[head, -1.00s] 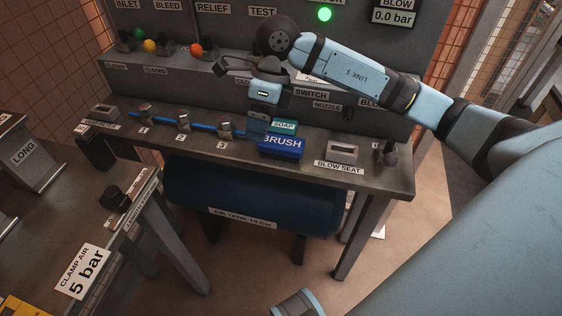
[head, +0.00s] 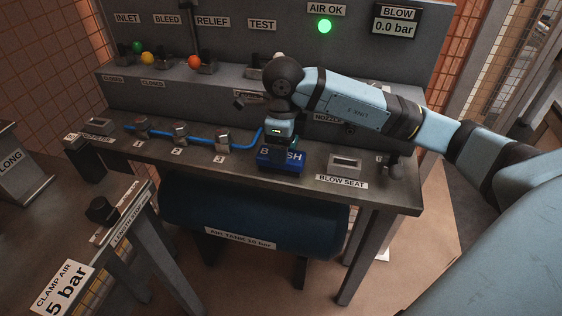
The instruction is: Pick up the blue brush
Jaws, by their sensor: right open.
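The blue brush block (head: 268,165), with its white BRUSH label, sits on the grey bench near the front edge. My right gripper (head: 281,150) is directly over it, pointing down, and covers the middle letters of the label. The jaws are open, and whether the fingers touch the block cannot be told. Any brush handle or bristles are hidden by the gripper. My left gripper does not show.
The BLOW SEAT block (head: 345,165) stands right of the brush. Several metal fittings on a blue hose (head: 160,131) lie to the left. A panel with coloured valve knobs (head: 195,62) rises behind. A blue air tank (head: 250,205) is under the bench.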

